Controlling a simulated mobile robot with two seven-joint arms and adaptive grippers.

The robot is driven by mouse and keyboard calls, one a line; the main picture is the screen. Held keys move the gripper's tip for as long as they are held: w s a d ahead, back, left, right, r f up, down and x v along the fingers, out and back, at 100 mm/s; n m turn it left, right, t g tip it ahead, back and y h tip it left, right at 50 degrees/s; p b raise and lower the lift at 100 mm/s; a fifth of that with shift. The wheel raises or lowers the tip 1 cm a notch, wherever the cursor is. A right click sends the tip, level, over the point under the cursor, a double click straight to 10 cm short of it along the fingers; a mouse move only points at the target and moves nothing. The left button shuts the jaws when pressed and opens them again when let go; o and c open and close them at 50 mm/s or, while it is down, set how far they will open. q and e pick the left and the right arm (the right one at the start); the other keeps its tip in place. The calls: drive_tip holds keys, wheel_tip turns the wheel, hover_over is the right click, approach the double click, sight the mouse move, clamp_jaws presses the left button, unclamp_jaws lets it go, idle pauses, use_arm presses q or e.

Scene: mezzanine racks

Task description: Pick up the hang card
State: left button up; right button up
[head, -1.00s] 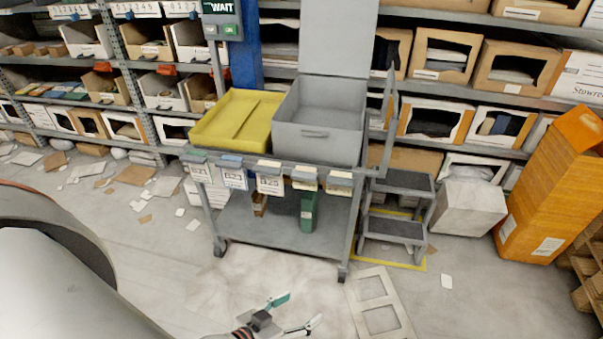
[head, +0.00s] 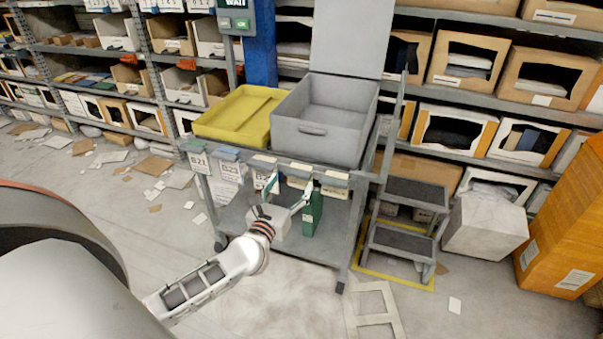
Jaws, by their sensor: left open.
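Several white hang cards hang from clips along the front rail of the grey cart (head: 258,158). The left card (head: 199,164) reads B21 and the second card (head: 229,173) appears to read B22. A third card (head: 260,181) hangs partly hidden behind a finger of my left gripper (head: 290,184). I cannot tell which card the task means. My left gripper is open and empty, its fingers pointing up toward the rail near the third and fourth clips. I cannot tell whether it touches a card. My right gripper is out of view.
A yellow tray (head: 228,133) and an open grey bin (head: 312,146) sit on the cart top. A green container (head: 312,216) stands on its lower shelf. Grey steps (head: 414,191) stand at the right. Scattered cardboard lies on the floor at left.

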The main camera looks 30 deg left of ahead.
sight(296, 176)
use_arm(q)
drive_tip(key=x, duration=0.4)
drive_tip(key=f+b+x, duration=0.1)
drive_tip(key=x, duration=0.1)
drive_tip(key=shift+w, duration=0.1)
drive_tip(key=shift+w+a+r, duration=0.1)
drive_tip(key=shift+w+a, duration=0.05)
drive_tip(key=shift+w, duration=0.2)
drive_tip(key=c, duration=0.8)
